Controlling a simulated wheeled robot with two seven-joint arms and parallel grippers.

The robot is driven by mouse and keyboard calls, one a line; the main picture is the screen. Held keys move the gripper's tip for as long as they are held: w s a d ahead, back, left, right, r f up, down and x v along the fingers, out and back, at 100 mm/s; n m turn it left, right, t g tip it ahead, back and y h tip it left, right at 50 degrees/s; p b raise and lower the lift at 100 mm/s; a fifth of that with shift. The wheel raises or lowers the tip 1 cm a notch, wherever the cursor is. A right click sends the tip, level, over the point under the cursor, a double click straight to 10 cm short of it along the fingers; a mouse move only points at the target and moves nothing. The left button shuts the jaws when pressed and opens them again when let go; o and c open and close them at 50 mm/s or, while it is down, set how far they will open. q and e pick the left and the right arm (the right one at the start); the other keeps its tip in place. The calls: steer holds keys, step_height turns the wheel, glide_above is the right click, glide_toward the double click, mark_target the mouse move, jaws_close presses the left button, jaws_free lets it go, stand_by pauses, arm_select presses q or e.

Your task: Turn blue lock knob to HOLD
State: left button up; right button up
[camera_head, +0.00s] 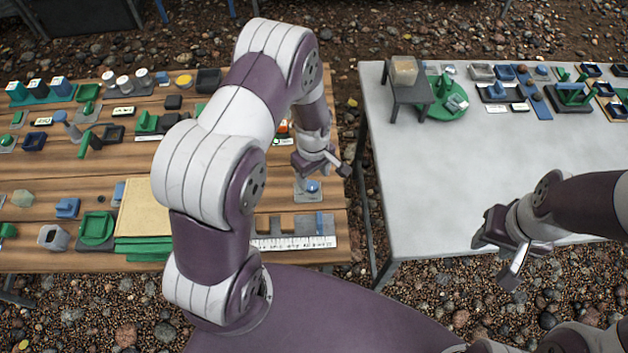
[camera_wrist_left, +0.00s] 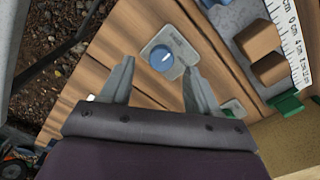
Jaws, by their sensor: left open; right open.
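The blue lock knob (camera_head: 313,187) sits on a small grey plate (camera_head: 301,195) near the right edge of the wooden table. In the left wrist view the round blue knob (camera_wrist_left: 162,58) shows a bright spot, and its plate (camera_wrist_left: 180,50) has lettering too small to read. My left gripper (camera_head: 325,170) is open above the knob; its fingers (camera_wrist_left: 156,85) stand apart, with the knob ahead of and between them, not touching it. My right gripper (camera_head: 496,258) is open and empty by the grey table's front edge.
A ruler (camera_head: 292,243) and wooden blocks (camera_wrist_left: 262,55) lie near the knob on the wooden table (camera_head: 25,262). Many small blue, green and grey parts cover its left side. The grey table (camera_head: 440,170) is mostly clear in its middle. A gap of gravel separates the tables.

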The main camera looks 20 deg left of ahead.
mark_target(312, 185)
arm_select(q)
step_height(312, 185, down, 3)
steer(key=shift+s+a, duration=0.15)
steer(key=shift+f, duration=0.45)
steer(key=c, duration=1)
steer(key=shift+c, duration=0.2)
steer(key=shift+m, duration=0.3)
steer(key=m, duration=0.5)
steer(key=shift+m+p, duration=0.3)
steer(key=m, duration=0.5)
steer(key=shift+m, duration=0.3)
